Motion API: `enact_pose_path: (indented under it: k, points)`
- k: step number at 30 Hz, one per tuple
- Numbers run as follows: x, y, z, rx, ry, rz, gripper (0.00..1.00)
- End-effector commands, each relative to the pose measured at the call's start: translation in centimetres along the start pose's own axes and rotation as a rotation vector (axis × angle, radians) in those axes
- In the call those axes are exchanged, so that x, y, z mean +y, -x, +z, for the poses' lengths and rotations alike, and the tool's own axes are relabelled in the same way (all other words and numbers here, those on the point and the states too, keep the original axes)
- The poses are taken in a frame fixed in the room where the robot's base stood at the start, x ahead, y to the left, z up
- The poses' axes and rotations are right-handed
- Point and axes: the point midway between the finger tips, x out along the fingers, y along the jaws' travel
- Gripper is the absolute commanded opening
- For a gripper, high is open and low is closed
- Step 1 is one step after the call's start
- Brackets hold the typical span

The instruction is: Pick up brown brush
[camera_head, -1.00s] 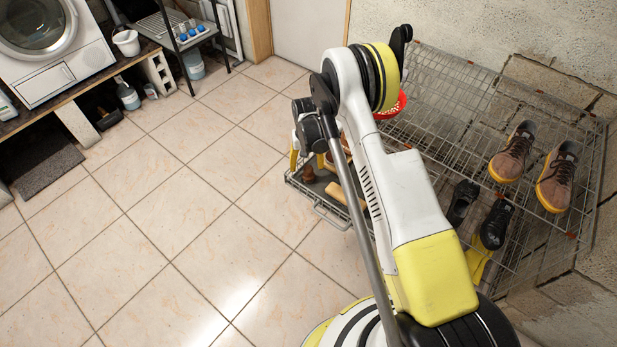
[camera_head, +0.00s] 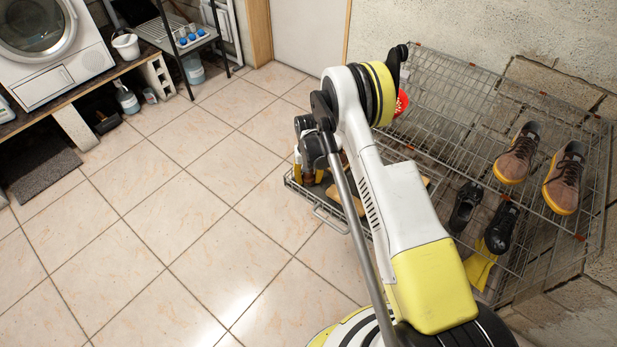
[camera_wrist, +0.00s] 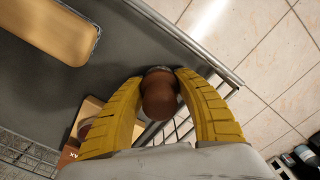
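The brown brush (camera_wrist: 160,97) shows in the wrist view as a rounded brown knob with a darker, narrower part beyond it. My gripper (camera_wrist: 161,72) has its two yellow fingers curved around it, with the tips against both sides of that narrower part. In the head view my gripper (camera_head: 311,172) is low over the near-left end of the wire rack, partly hidden by my arm. I cannot tell whether the brush is clear of the surface under it.
A tan wooden block (camera_wrist: 55,28) lies on the grey shelf surface (camera_wrist: 100,75). A small box (camera_wrist: 85,122) is beside my left finger. The wire rack (camera_head: 450,110) holds brown shoes (camera_head: 520,153) and black shoes (camera_head: 466,205).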

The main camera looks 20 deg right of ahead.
Motion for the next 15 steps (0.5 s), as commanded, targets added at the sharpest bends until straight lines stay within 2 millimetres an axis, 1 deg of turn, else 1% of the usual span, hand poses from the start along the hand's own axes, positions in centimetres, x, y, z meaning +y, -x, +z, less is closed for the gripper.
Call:
enact_pose_path:
  k: [8, 11, 15]
  points:
    - [0.0, 0.2, 0.0, 0.0, 0.0, 0.0, 0.07]
    - [0.0, 0.8, 0.0, 0.0, 0.0, 0.0, 0.07]
    - [0.0, 2.6, 0.0, 0.0, 0.0, 0.0, 0.07]
